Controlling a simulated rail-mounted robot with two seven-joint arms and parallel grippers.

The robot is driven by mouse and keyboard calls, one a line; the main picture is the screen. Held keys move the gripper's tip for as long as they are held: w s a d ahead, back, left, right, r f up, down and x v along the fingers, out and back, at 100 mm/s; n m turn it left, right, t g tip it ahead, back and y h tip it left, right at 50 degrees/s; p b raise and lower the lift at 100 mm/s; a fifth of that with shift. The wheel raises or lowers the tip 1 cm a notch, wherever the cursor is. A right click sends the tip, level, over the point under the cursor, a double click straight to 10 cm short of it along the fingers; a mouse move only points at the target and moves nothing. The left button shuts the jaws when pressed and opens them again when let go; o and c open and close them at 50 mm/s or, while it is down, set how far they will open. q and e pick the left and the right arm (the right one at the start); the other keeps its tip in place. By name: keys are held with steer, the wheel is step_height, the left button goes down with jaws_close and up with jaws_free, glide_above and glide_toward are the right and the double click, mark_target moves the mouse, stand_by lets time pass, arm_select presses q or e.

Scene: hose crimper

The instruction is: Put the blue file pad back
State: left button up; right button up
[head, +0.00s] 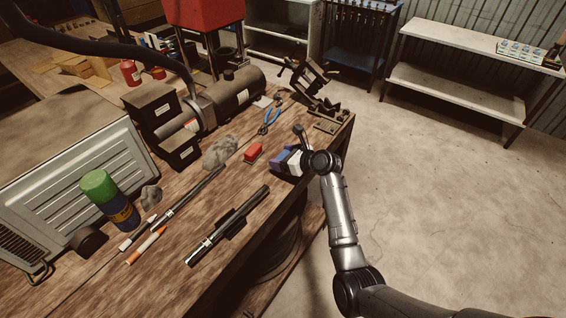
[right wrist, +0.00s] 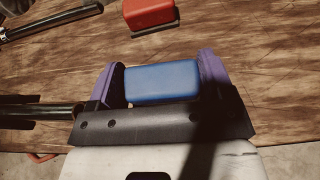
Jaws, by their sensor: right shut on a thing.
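The blue file pad (right wrist: 162,82) lies between the two purple fingers of my right gripper (right wrist: 164,72) in the right wrist view. The fingers are shut on its two short ends. In the head view my right gripper (head: 281,158) is at the front right edge of the wooden workbench, and its body mostly hides the pad. I cannot tell whether the pad touches the wood or is held just above it. My left gripper is not in view.
A red pad on a dark base (head: 253,152) lies just left of my right gripper. Blue-handled pliers (head: 268,120), a grey wad (head: 220,152) and a black tool (head: 228,226) lie on the workbench (head: 178,262). Bare wood lies between them. A vise-like fixture (head: 312,82) stands at the far end.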

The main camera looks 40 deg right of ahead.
steer(key=shift+f, duration=0.9)
steer(key=o, duration=1)
steer(key=shift+f, duration=0.15)
